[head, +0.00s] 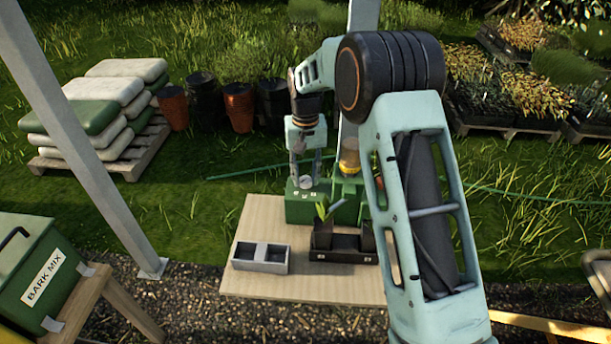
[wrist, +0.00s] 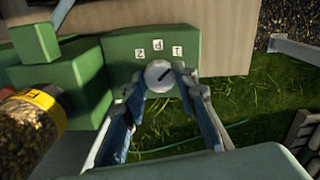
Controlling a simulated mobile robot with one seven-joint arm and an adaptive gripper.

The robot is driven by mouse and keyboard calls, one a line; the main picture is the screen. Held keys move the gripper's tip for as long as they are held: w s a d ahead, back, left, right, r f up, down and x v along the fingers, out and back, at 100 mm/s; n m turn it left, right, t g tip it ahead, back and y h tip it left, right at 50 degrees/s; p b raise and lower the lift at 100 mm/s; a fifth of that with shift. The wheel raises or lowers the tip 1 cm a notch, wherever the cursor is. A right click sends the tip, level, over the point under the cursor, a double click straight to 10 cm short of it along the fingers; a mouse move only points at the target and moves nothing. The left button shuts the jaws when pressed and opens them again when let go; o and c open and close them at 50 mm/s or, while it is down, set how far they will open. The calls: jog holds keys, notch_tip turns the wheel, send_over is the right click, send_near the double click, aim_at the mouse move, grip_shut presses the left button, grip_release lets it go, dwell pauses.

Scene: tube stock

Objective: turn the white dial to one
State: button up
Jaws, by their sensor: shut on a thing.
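The white dial (wrist: 157,74) sits on the face of a green box (wrist: 120,43). Three small white labels (wrist: 157,45) stand in an arc beside it and appear upside down in the wrist view. A dark pointer line on the dial slants up and right there, roughly toward the rightmost label, which looks like a 1. My gripper (wrist: 164,77) has its fingers on both sides of the dial and is shut on it. In the head view my gripper (head: 306,174) reaches down to the dial (head: 306,183) from above.
A clear hopper with amber contents (head: 350,160) stands beside the box; its yellow-banded side shows in the wrist view (wrist: 30,115). A grey two-part tray (head: 261,258) and a dark tray with a small plant (head: 343,245) sit on the wooden table (head: 248,288).

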aim_at(306, 179)
jog(key=o, duration=1.1)
jog(key=shift+o, duration=0.2)
jog(key=shift+r, duration=0.15)
notch_tip(306, 179, up, 12)
